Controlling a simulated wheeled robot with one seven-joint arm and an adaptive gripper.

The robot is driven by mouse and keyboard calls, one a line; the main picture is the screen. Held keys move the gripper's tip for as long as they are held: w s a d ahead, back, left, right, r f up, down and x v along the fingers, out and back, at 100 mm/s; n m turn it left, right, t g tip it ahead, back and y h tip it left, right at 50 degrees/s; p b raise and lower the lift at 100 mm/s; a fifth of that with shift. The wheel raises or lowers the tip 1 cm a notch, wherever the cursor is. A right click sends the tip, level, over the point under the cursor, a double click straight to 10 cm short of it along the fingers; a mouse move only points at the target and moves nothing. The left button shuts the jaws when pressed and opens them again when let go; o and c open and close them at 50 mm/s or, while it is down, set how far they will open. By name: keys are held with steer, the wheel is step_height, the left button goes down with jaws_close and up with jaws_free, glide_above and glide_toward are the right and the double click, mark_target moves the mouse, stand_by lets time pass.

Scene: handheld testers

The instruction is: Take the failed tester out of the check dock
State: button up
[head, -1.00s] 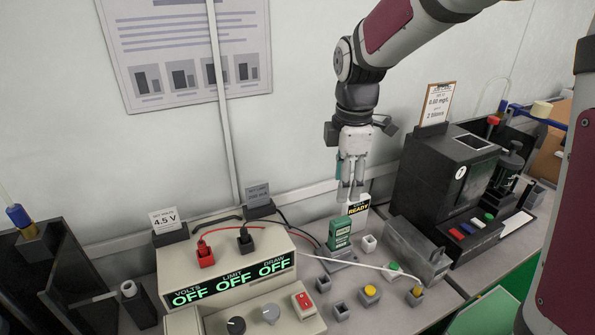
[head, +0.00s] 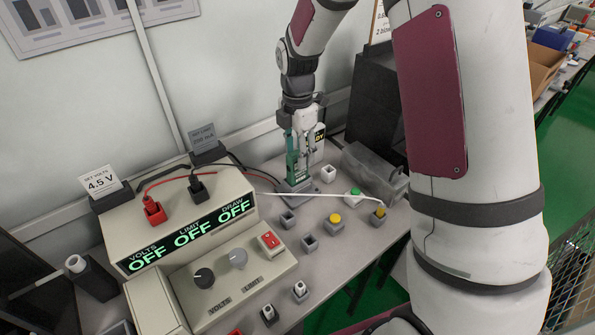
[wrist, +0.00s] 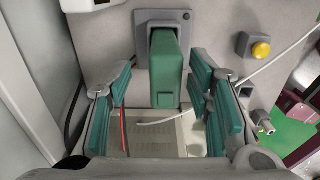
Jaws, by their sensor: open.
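The green handheld tester stands upright in the grey check dock (head: 300,187). In the wrist view the tester (wrist: 166,70) shows end-on between my two teal-padded fingers, with its lower end at the grey dock plate (wrist: 144,24). My gripper (head: 299,140) is over the dock in the head view, with its fingers down at the tester's upper part. In the wrist view my gripper (wrist: 160,82) is open, with a finger on each side of the tester and a visible gap on both sides. In the head view the fingers hide much of the tester.
A beige power supply (head: 225,190) with "OFF" displays stands left of the dock. A READY sign (head: 319,137) is just behind. A yellow button (head: 334,218), a green button (head: 355,192) and a grey bin (head: 372,170) sit to the right. A white cable (head: 315,195) crosses in front.

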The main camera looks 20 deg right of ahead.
mark_target(297, 171)
steer(key=f, duration=0.4)
steer(key=shift+s+a+f, duration=0.1)
steer(key=shift+s, duration=0.25)
steer(key=shift+f, duration=0.55)
jaws_close()
